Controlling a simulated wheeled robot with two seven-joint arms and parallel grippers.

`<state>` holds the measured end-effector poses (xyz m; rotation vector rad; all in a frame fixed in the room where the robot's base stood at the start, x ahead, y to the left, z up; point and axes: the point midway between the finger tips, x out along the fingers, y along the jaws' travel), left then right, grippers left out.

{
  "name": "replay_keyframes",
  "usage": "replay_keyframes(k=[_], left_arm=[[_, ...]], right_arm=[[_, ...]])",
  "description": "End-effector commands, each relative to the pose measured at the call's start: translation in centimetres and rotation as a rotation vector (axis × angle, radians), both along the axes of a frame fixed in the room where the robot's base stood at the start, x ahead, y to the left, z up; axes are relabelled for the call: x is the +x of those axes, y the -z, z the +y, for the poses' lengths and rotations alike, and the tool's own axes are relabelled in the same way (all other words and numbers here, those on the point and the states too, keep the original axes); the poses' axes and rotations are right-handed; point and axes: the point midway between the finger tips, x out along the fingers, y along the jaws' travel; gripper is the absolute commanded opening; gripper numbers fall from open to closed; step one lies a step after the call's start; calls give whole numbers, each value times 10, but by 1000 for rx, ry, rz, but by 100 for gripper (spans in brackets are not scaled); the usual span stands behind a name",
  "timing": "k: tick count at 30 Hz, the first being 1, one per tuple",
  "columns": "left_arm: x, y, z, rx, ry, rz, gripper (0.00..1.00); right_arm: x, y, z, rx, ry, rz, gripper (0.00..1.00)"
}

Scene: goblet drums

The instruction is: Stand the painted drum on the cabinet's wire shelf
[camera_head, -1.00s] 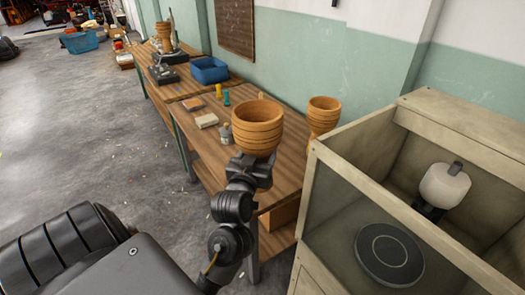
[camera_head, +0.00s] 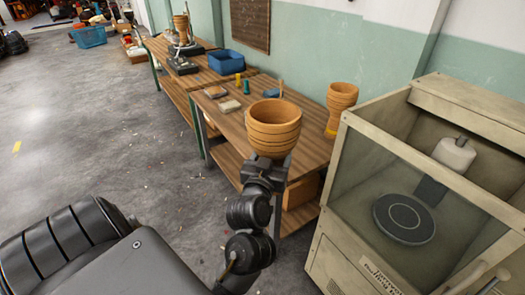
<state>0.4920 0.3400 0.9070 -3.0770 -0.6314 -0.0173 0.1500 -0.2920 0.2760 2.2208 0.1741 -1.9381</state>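A tan-orange goblet drum with ringed bands (camera_head: 273,128) is upright at the top of my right arm, in front of the bench. My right gripper (camera_head: 266,168) is under its bowl and appears closed around its narrow lower part, which is mostly hidden. The cabinet (camera_head: 375,255) is the beige, open-fronted box at right. Inside it I see a dark round disc (camera_head: 404,218) and a white cylinder (camera_head: 454,154); I cannot make out a wire shelf. A similar drum with a yellowish foot (camera_head: 341,106) stands on the bench near the cabinet. My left gripper is out of view.
The wooden bench (camera_head: 312,143) runs along the wall, with small blocks, a blue bin (camera_head: 226,62) and another drum (camera_head: 181,28) farther back. The cabinet's front frame is close on the right. Grey floor at left is open.

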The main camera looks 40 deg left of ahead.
Motion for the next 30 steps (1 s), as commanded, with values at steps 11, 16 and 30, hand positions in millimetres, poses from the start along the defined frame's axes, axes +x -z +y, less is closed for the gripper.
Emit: replay_keyframes(k=[11, 16, 30], left_arm=[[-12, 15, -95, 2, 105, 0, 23], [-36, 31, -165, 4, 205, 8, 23], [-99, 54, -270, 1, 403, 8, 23]], right_arm=[[8, -1, 0, 1, 1, -11, 36], [4, -1, 0, 0, 1, -6, 36], [3, -1, 0, 0, 1, -4, 36]])
